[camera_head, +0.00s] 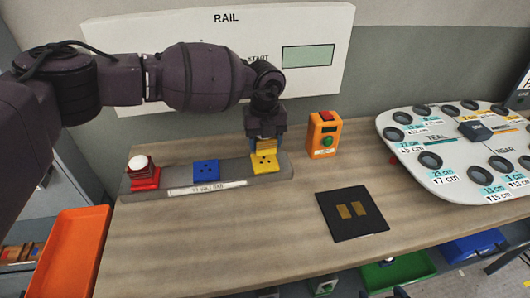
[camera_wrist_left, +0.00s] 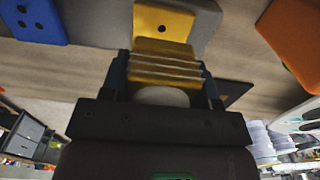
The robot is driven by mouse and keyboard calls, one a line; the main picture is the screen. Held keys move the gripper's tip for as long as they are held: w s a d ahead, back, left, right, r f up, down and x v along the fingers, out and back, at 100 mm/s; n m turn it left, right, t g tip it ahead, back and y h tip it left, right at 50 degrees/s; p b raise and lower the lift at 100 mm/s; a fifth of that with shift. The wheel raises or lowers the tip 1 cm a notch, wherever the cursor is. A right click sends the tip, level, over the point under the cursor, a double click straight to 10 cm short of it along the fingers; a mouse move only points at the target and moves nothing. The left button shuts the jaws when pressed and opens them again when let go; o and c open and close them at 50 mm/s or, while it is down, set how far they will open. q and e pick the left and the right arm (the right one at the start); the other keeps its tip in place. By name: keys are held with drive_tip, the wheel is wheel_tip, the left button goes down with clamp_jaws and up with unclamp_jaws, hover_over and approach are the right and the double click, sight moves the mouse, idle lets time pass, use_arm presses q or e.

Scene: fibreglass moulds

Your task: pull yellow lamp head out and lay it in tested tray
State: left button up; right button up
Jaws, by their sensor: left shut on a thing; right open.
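My left gripper (camera_head: 266,136) is over the yellow socket (camera_head: 265,164) on the grey bar, shut on the yellow lamp head (camera_head: 264,147). In the left wrist view the ribbed yellow lamp head (camera_wrist_left: 165,60) is between the fingers, with a pale dome towards the palm. The yellow socket (camera_wrist_left: 163,20) is just beyond it, with a hole showing; the lamp head looks raised off it. No tray label reads as tested; an orange tray (camera_head: 72,250) is at the left.
The grey bar (camera_head: 125,186) also carries a red lamp (camera_head: 143,172) with a white dome and an empty blue socket (camera_head: 206,171). An orange tester box (camera_head: 324,134) and a black pad (camera_head: 351,213) are to the right. A green tray (camera_head: 410,268) and blue tray (camera_head: 472,245) sit lower.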

use_arm(q)
drive_tip(key=shift+r+p, duration=0.45)
drive_tip(key=shift+r, duration=0.5)
